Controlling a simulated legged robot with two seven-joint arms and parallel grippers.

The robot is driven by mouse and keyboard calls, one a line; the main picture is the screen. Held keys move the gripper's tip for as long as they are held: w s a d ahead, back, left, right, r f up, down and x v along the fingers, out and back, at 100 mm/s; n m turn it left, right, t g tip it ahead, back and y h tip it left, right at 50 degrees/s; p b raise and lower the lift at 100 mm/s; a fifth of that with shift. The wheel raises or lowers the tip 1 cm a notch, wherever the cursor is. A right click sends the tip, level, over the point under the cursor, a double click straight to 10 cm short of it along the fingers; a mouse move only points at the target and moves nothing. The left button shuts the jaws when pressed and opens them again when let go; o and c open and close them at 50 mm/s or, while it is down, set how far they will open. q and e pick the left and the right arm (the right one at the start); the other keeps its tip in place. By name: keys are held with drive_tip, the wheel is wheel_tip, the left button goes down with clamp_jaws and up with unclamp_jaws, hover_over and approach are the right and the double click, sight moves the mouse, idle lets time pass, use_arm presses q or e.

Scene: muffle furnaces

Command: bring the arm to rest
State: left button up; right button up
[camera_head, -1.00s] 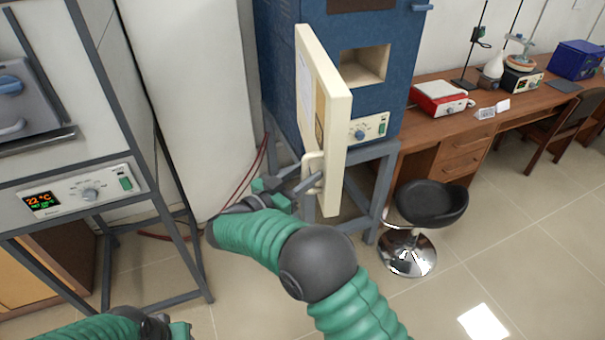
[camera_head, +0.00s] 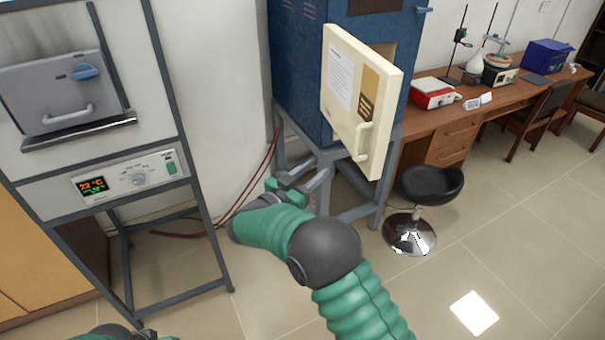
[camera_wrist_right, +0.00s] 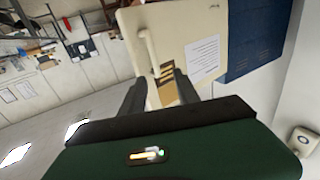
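My right gripper (camera_head: 300,186) is in front of the blue furnace's stand, below and left of the cream furnace door (camera_head: 343,95). Its fingers are spread, with nothing between them, and it is apart from the door handle (camera_head: 364,141). In the right wrist view the two dark fingers (camera_wrist_right: 160,95) stand apart, with the cream door (camera_wrist_right: 190,45) beyond them.
A grey furnace (camera_head: 65,90) on a metal frame, with a lit display, stands at the left. A black stool (camera_head: 430,182) stands right of the blue furnace. A wooden desk (camera_head: 440,128) runs along the right wall. The tiled floor at the lower right is clear.

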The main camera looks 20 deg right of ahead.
drive_tip(key=w+a+f+n+t+y+b, duration=0.2)
drive_tip(key=w+a+n+t+y+b, duration=0.25)
drive_tip(key=y, duration=0.45)
drive_tip(key=s+a+f+n+g+y, duration=0.1)
drive_tip(key=s+f+n+g+y, duration=0.1)
drive_tip(key=s+f+n+y, duration=0.25)
drive_tip(key=s+d+f+g, duration=0.1)
drive_tip(key=s+f+g, duration=0.2)
drive_tip(key=s, duration=0.7)
drive_tip(key=s+d+f+n+g+y, duration=0.1)
drive_tip(key=s+f+g, duration=0.2)
drive_tip(key=s+f, duration=0.3)
drive_tip(key=s+d+f+n+g+b, duration=0.1)
drive_tip(key=s+f+g, duration=0.2)
drive_tip(key=s, duration=1.2)
drive_tip(key=shift+d+f+g, duration=0.35)
drive_tip(key=shift+f, duration=0.6)
drive_tip(key=shift+d+y, duration=0.25)
drive_tip(key=shift+a, duration=0.1)
